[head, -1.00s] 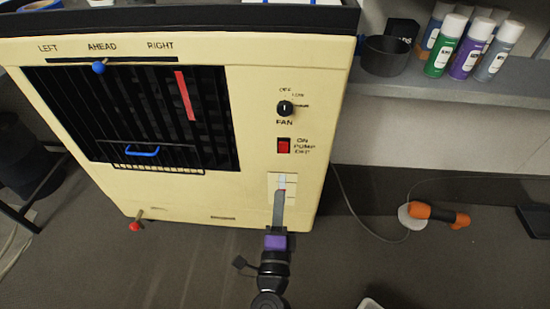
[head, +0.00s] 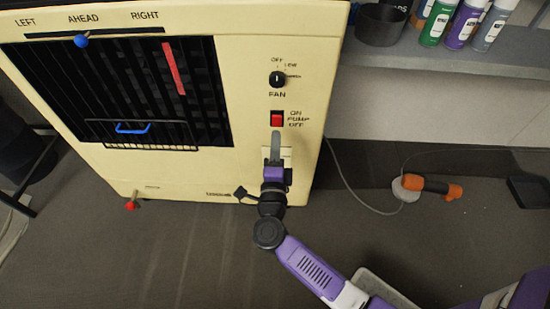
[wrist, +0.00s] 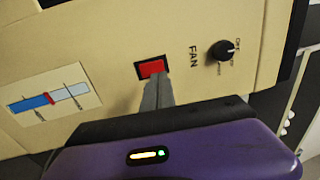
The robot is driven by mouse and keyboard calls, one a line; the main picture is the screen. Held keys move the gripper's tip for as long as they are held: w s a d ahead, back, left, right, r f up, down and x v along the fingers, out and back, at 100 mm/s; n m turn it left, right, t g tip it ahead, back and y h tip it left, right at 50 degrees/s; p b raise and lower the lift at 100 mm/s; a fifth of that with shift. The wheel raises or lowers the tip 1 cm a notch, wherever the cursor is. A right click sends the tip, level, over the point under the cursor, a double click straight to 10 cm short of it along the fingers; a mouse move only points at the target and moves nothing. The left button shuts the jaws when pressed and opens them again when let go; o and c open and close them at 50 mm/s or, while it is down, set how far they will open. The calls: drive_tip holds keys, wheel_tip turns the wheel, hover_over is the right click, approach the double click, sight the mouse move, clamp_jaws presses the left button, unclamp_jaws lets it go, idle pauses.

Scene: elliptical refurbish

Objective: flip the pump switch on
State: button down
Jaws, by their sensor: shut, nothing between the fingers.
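The black fan knob (head: 278,79) sits above the switch. A blue and white gauge (wrist: 50,98) shows in the wrist view. Spray cans (head: 463,25) stand on the right shelf.

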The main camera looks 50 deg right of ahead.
sight(277, 119)
drive_tip(key=shift+x, duration=2.2)
drive_tip(key=shift+r, duration=0.15)
drive_tip(key=shift+w+d+r+p, duration=0.1)
drive_tip(key=shift+r+p, duration=0.25)
drive_tip(key=shift+p, duration=0.75)
drive_tip(key=shift+f, duration=0.35)
